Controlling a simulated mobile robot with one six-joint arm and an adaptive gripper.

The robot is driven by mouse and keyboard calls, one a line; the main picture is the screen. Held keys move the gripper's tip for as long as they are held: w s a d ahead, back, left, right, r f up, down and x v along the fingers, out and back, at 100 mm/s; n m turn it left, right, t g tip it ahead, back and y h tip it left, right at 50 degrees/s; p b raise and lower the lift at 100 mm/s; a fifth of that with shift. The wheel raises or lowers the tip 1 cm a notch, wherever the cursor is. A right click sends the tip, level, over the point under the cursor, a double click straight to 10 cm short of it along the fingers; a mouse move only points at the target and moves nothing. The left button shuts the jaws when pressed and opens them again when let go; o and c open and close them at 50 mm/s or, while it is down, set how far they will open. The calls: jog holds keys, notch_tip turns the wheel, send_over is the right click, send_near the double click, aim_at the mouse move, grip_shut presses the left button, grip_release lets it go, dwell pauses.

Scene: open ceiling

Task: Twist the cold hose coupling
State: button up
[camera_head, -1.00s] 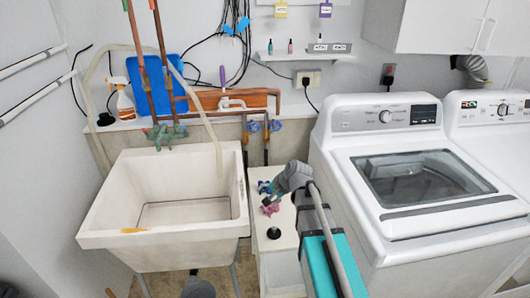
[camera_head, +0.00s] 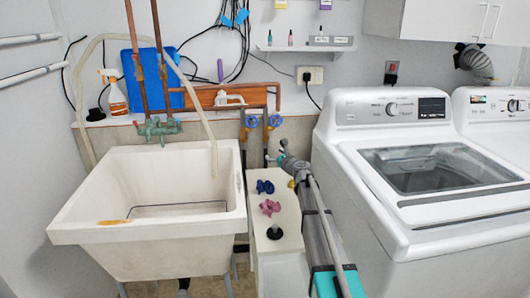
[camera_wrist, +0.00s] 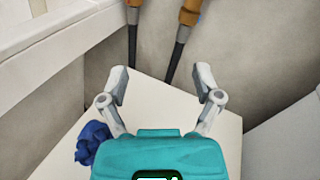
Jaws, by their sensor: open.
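Two brass-coloured hose couplings show at the top of the wrist view, a left one (camera_wrist: 134,3) and a right one (camera_wrist: 189,12), each with a dark hose below it. I cannot tell which is the cold one. In the head view my gripper (camera_head: 283,153) is near the wall, right of the hoses.
A utility sink (camera_head: 105,228) stands left, a white washing machine (camera_head: 345,160) right. The gap between them is narrow.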

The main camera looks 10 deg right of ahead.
aim_at(266, 141)
jog(key=w+d+m, duration=0.1)
jog(key=m, duration=0.1)
jog(key=w+d+f+m+t+h+b, duration=0.1)
jog(key=w, duration=0.1)
jog(key=shift+d+f+m, duration=0.15)
jog(key=shift+d+m, duration=0.15)
jog(key=shift+m, duration=0.1)
jog(key=x, duration=1.3)
jog(key=shift+w, duration=0.35)
grip_shut()
jog(key=shift+a, duration=0.1)
